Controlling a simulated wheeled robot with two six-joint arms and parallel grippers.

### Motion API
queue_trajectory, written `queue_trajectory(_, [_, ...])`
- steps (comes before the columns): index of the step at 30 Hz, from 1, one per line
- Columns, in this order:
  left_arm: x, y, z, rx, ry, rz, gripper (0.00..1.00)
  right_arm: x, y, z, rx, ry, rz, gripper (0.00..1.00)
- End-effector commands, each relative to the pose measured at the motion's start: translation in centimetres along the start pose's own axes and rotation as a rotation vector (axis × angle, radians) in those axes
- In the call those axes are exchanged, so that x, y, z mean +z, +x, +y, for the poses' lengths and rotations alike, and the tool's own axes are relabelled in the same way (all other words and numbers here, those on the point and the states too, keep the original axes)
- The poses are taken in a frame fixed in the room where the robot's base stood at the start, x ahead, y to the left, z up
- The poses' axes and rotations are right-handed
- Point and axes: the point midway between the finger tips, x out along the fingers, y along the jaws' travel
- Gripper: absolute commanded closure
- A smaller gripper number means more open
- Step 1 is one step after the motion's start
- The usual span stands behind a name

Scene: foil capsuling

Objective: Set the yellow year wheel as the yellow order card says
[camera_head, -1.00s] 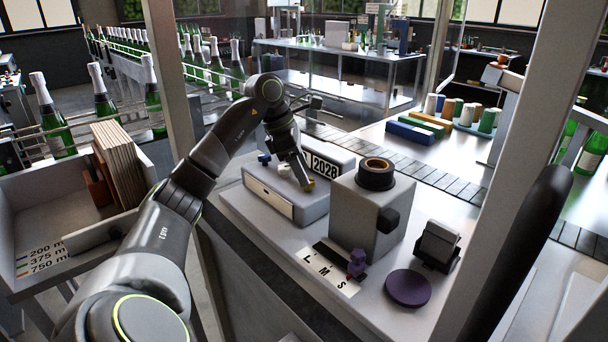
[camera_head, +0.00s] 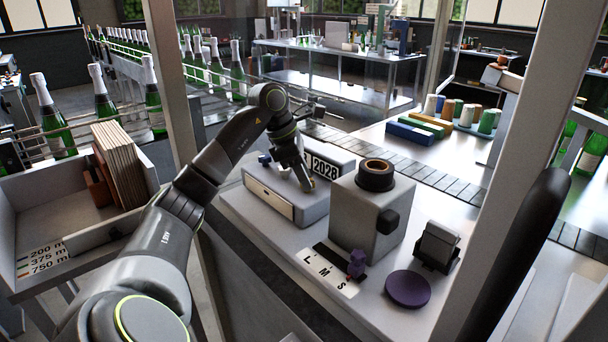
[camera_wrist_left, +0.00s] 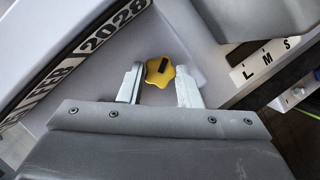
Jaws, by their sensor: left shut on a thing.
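The year plate (camera_head: 325,168) reads 2028 in the head view, and the same digits show in the left wrist view (camera_wrist_left: 112,27). My left gripper (camera_head: 307,186) is at the wheel; in the left wrist view its two fingers (camera_wrist_left: 160,80) stand either side of the wheel and are shut on it. In the head view the gripper mostly hides the wheel. I cannot make out a yellow order card. My right gripper is not in view.
A grey block with a dark ring on top (camera_head: 365,215) stands right of the year unit. In front are a purple slider (camera_head: 356,263) by an L M S scale (camera_head: 325,272) and a purple disc (camera_head: 408,289). A bin of boards (camera_head: 120,165) stands left.

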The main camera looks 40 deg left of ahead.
Motion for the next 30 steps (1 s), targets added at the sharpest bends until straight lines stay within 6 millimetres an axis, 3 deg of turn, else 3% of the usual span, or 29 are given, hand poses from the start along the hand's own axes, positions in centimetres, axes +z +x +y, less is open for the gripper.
queue_trajectory(11, [0.0,0.1,-0.1,0.064,-0.148,0.002,0.92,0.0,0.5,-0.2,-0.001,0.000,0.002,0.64])
queue_trajectory(30, [0.3,0.1,-0.6,0.287,-0.687,-0.001,0.92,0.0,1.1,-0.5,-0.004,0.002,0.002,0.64])
